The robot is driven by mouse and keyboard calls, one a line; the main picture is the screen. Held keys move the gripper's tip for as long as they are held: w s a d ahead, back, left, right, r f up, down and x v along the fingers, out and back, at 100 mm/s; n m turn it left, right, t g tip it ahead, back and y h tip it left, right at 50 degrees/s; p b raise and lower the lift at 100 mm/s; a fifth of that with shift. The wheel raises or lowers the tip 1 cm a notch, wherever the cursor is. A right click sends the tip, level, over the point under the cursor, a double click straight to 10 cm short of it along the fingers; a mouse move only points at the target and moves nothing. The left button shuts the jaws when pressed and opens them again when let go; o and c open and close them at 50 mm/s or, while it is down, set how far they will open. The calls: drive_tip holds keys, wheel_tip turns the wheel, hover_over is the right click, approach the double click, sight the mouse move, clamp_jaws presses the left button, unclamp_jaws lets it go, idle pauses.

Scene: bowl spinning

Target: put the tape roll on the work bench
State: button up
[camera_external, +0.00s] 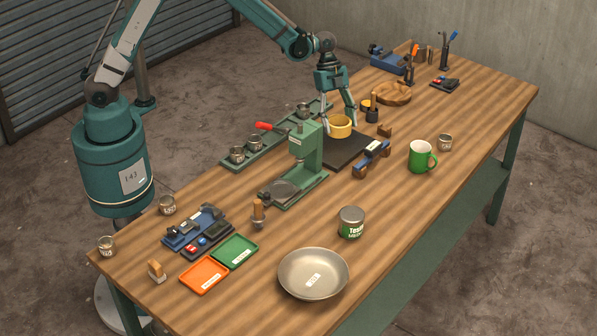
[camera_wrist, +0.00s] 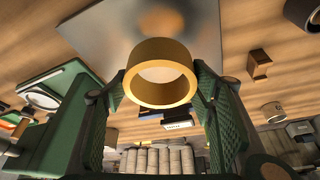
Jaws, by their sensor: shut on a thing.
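The yellow tape roll (camera_external: 339,131) is in my gripper (camera_external: 340,121) over the far edge of a dark square mat. In the wrist view the roll (camera_wrist: 160,50) sits between the two green fingers of my gripper (camera_wrist: 161,85), which press its sides. Its round opening faces the wrist camera. I cannot tell whether the roll touches the mat or is slightly above it. The work bench (camera_external: 420,235) is a long wooden top on green legs, with bare wood at the front right.
The dark mat (camera_external: 350,154) has a green press (camera_external: 305,150) at its left and a blue-and-brown tool (camera_external: 372,158) in front. A green mug (camera_external: 421,157), a can (camera_external: 351,222) and a metal bowl (camera_external: 313,273) stand nearer. A wooden ring (camera_external: 393,93) lies behind, right.

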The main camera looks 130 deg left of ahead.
drive_tip(key=shift+f, duration=0.2)
drive_tip(key=shift+f, duration=1.75)
drive_tip(key=shift+f, duration=0.15)
drive_tip(key=o, duration=0.9)
drive_tip(key=v, duration=1.2)
drive_tip(key=shift+d, duration=0.1)
